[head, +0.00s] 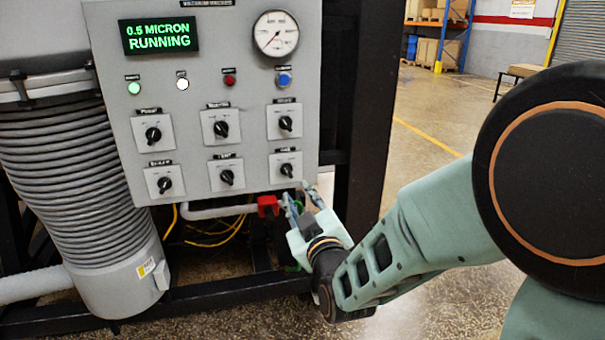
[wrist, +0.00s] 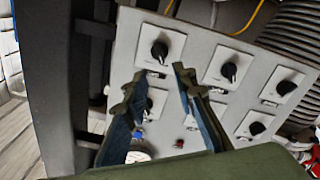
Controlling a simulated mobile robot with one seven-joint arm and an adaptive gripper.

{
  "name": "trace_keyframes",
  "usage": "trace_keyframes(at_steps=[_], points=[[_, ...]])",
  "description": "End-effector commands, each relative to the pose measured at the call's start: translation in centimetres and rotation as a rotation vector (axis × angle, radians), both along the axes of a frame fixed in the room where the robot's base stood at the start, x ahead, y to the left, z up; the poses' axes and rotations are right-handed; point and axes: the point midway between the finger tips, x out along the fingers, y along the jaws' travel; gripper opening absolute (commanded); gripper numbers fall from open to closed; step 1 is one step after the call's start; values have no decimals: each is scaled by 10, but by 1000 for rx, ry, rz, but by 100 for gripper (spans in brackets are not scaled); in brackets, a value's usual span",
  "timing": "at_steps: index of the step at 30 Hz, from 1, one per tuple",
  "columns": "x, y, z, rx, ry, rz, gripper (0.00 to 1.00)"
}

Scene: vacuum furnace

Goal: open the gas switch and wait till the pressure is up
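The gas switch (head: 286,169) is a black rotary knob on a pale square plate, at the lower right of the grey control panel. It also shows in the wrist view as the upper left knob (wrist: 160,50). My gripper (head: 300,194) is just below this switch in the head view. In the wrist view its two fingers (wrist: 158,76) are spread apart with nothing between them, and the knob lies past their tips, apart from them. The display (head: 158,33) reads 0.5 MICRON RUNNING. A round dial gauge (head: 276,34) sits at the panel's upper right; its reading is too small to tell.
Several similar knobs share the panel, one (head: 285,124) directly above the gas switch. A red part (head: 268,205) on a pipe is just left of my gripper. A black frame post (head: 357,110) stands right of the panel. Open floor lies farther right.

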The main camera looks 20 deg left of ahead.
Motion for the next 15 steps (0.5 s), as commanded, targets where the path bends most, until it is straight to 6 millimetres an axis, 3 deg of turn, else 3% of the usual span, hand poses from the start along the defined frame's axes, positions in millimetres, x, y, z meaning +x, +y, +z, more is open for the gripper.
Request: trace_keyframes(at_steps=[5,15], points=[[15,9,1,3,-3,0,25],[65,40,1,2,-1,0,25]])
